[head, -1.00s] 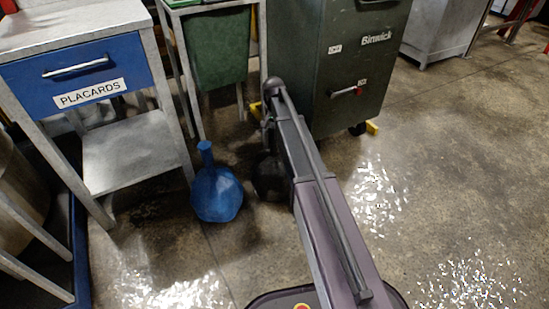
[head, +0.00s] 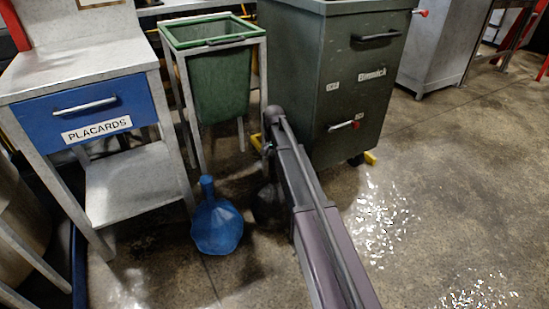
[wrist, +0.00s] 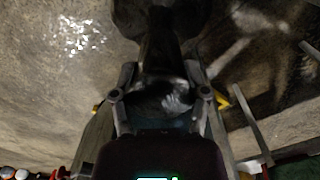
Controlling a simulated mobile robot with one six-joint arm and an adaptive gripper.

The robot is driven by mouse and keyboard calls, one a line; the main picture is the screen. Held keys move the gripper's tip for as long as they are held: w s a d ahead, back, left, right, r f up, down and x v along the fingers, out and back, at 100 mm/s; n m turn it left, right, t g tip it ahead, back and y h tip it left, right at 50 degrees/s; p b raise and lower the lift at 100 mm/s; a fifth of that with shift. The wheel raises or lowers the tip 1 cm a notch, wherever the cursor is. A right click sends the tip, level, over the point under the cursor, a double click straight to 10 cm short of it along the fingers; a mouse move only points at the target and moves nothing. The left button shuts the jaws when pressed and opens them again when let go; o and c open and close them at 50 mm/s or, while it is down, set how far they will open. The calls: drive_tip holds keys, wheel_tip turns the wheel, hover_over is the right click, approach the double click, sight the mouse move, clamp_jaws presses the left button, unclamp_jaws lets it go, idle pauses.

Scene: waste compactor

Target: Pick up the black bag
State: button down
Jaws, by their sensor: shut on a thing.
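The black bag (head: 268,203) stands on the concrete floor, dark and partly hidden behind my arm in the head view. In the wrist view the black bag (wrist: 160,18) fills the top middle, its narrow neck running down between the fingers. My gripper (wrist: 160,78) is shut on that neck. The head view hides the fingers behind my arm. I cannot tell whether the bag's base touches the floor.
A blue bag (head: 217,222) stands on the floor just left of the black bag. Behind are a green bin (head: 221,85) in a metal frame and a dark green compactor (head: 335,90). A table with a blue drawer (head: 82,110) stands left. The floor (head: 450,190) at right is open.

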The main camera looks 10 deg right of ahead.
drive_tip(key=shift+s+r, duration=0.1)
drive_tip(key=shift+s, duration=0.4)
drive_tip(key=s+a+r+p, duration=0.1)
drive_tip(key=s+a, duration=0.2)
drive_tip(key=s, duration=1.1)
drive_tip(key=shift+s+r, duration=0.2)
drive_tip(key=shift+s, duration=0.2)
drive_tip(key=shift+r, duration=0.15)
wheel_tip(320, 180, up, 50)
drive_tip(key=p, duration=5)
drive_tip(key=shift+a, duration=0.1)
